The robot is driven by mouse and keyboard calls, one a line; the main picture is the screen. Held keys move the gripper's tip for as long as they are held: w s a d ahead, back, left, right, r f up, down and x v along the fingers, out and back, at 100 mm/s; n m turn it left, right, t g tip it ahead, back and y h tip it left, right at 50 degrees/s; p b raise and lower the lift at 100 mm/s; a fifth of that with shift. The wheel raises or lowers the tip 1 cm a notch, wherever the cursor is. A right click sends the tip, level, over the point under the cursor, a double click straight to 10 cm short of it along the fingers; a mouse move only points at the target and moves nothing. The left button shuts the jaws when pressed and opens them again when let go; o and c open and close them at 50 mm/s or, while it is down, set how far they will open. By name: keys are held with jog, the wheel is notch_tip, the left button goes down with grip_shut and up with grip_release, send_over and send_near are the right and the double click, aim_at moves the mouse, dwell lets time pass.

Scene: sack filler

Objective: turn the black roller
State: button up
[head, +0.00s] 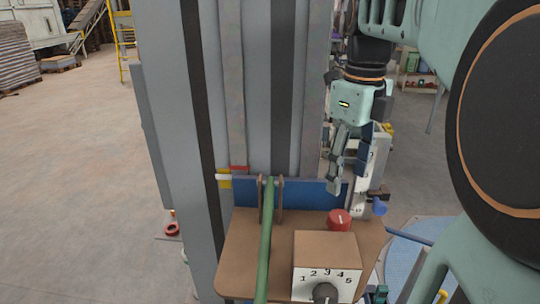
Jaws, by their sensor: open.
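A round black knob (325,292) sits on the front of a brown box (326,246), below a white scale numbered 1 to 5. It is the only black turning part that I can make out, and the frame's bottom edge is close to it. My gripper (335,188) is open, pointing down, and appears empty. It hangs above and behind the box, up and to the right of the green lever, apart from the knob.
A red knob (339,219) stands behind the box on the brown panel (240,250). A long green lever (266,240) rises left of the box. A tall grey column (215,120) stands behind. Open floor (80,150) lies to the left.

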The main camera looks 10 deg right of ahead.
aim_at(340, 215)
notch_tip(340, 215, down, 11)
jog(key=shift+r, duration=0.1)
dwell(0.4)
jog(key=shift+c, duration=0.5)
jog(key=c, duration=1.1)
